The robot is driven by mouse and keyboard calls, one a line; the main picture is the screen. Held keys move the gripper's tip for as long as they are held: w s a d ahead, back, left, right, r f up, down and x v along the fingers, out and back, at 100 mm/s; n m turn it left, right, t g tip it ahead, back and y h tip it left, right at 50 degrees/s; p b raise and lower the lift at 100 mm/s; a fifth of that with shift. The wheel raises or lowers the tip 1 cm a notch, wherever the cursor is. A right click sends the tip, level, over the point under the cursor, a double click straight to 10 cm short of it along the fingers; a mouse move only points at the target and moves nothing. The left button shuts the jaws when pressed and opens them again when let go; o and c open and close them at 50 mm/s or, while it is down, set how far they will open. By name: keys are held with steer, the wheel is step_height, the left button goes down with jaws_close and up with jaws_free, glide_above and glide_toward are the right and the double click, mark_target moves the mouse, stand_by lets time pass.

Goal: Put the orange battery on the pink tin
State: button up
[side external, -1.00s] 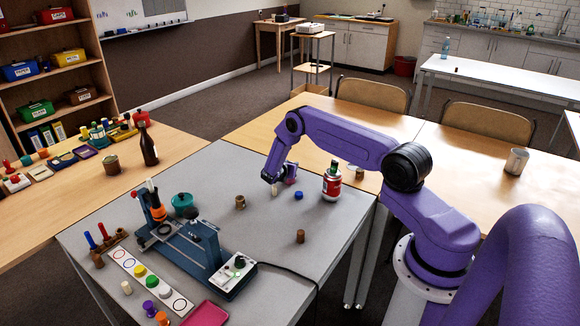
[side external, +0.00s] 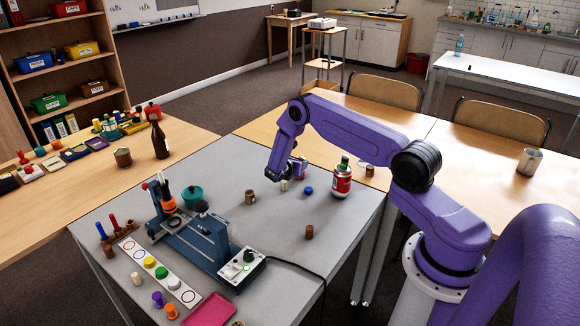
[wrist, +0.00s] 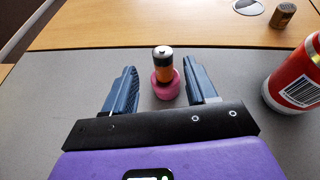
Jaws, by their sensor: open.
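The orange battery (wrist: 163,65), black and orange with a silver top, stands upright in the wrist view. Its foot appears to rest on the top of the round pink tin (wrist: 166,92), whose rim shows on both sides of it. My gripper (wrist: 161,70) is open, with one blue finger on each side of the battery and a visible gap to both. In the side view my gripper (side external: 286,174) is low over the grey table, and the battery and tin are mostly hidden behind it.
A blue cap (side external: 308,190), a cream peg (side external: 284,186) and small brown pieces (side external: 250,197) lie nearby. A blue apparatus (side external: 195,240) fills the left of the table.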

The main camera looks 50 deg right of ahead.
steer(key=s+a+r+m+y, duration=0.25)
steer(key=s+a+r, duration=0.25)
steer(key=a+r, duration=0.55)
steer(key=s+a+r+m+y, duration=0.25)
steer(key=s+a+r, duration=0.4)
steer(key=a, duration=0.75)
steer(key=s+a+r+m+g+y, duration=0.1)
steer(key=s+a+r+y, duration=0.1)
steer(key=s, duration=0.7)
steer(key=s+a+r+m+g+y, duration=0.1)
steer(key=s+a+r+y, duration=0.2)
steer(key=s, duration=0.6)
steer(key=s+a+r+m+y, duration=0.1)
steer(key=s+a+r+y, duration=0.2)
steer(key=s+a, duration=0.3)
steer(key=s, duration=0.4)
steer(key=shift+a+g+y, duration=0.15)
steer(key=shift+g+y, duration=0.15)
steer(key=shift+g, duration=0.1)
